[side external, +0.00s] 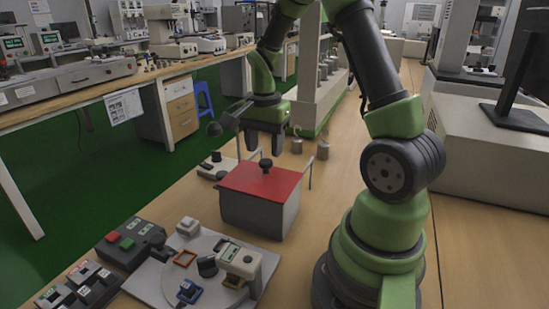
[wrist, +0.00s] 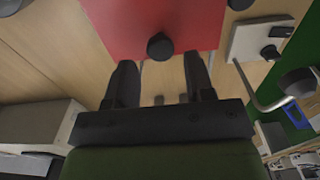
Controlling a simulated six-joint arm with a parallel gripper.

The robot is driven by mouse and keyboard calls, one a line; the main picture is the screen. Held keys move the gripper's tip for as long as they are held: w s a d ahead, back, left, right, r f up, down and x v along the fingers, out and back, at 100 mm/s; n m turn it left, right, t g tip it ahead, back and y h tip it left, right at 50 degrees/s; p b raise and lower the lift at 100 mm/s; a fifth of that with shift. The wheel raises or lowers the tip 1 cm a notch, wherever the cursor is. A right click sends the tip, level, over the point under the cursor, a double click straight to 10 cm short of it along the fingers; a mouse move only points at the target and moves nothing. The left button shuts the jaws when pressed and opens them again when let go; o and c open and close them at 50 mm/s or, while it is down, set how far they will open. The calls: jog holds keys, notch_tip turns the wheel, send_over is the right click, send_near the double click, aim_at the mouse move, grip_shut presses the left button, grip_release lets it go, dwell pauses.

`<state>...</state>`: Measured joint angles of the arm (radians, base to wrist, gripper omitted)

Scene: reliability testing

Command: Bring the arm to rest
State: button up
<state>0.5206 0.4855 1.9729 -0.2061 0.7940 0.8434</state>
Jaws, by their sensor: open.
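My gripper (side external: 264,147) is open and empty. It hangs just behind and above a grey box (side external: 255,212) with a red lid (side external: 268,180) and a black knob (side external: 266,165). In the wrist view the two dark fingers (wrist: 160,80) stand apart, with bare table visible between them. The red lid (wrist: 150,15) and its black knob (wrist: 160,47) lie beyond the fingertips there, not between the fingers. The lid sits on the box, and nothing is held.
A round fixture plate (side external: 210,270) with small devices stands in front of the box. A button box (side external: 130,243) is at its left. A bent metal rod (side external: 238,135) rises close to my gripper. Small metal weights (side external: 297,145) stand behind. A large beige machine (side external: 490,150) is at the right.

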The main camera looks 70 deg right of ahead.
jog(key=shift+r, duration=0.65)
jog(key=shift+a+r, duration=0.15)
jog(key=shift+r, duration=0.1)
jog(key=s+a+r+n+t+y, duration=0.1)
jog(key=s+a+r+n+t, duration=0.2)
jog(key=s+a+r+n, duration=0.2)
jog(key=s+a+r+n+t+y, duration=0.1)
jog(key=s+a+r+n+t, duration=0.3)
jog(key=a+r+n, duration=0.4)
jog(key=s+a+n, duration=0.1)
jog(key=a, duration=0.2)
jog(key=shift+s+a+r, duration=0.2)
jog(key=shift+s+a, duration=0.15)
jog(key=shift+a, duration=0.05)
dwell(0.4)
